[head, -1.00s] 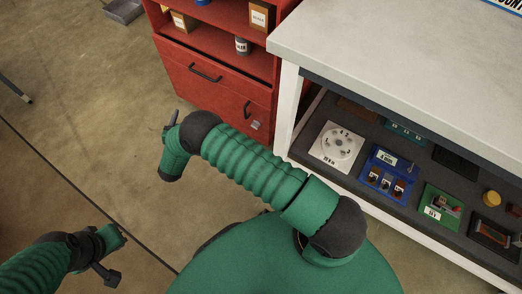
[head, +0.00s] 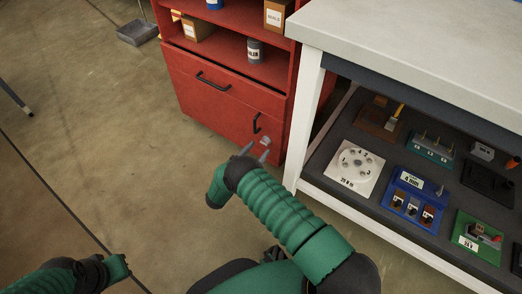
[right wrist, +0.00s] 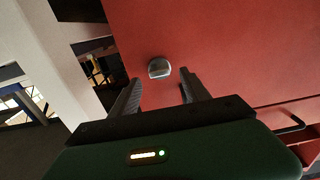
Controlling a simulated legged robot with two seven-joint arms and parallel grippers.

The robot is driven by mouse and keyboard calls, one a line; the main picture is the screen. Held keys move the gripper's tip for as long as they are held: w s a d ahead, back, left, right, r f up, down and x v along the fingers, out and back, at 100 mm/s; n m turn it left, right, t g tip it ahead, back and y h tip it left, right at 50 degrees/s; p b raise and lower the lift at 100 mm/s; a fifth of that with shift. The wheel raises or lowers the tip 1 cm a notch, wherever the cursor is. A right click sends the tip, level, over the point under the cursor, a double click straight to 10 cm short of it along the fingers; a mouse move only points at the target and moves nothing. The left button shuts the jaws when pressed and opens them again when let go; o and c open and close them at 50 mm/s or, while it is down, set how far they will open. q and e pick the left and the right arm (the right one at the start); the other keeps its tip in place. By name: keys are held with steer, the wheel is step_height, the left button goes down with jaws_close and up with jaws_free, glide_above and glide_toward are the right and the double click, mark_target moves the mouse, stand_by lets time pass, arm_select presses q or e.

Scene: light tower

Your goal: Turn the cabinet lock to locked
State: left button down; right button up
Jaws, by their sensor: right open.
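The red cabinet (head: 225,115) stands ahead, with a small grey lock knob (head: 265,141) low on its front near the right edge. In the right wrist view the lock knob (right wrist: 159,68) is a rounded metal piece on the red panel. It lies beyond and between my fingertips, apart from them. My right gripper (head: 256,153) is open and empty, just in front of the lock; its two fingers also show in the right wrist view (right wrist: 160,78). My left gripper (head: 122,270) is low at the left of the head view; its fingers are not clear.
A black door handle (head: 257,123) is just above the lock, and a drawer handle (head: 213,81) is higher up. A white-topped workbench (head: 420,50) stands close on the right, its leg (head: 306,110) near my right arm.

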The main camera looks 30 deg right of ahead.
steer(key=shift+b+x, duration=0.3)
steer(key=shift+x, duration=1.2)
jaws_close()
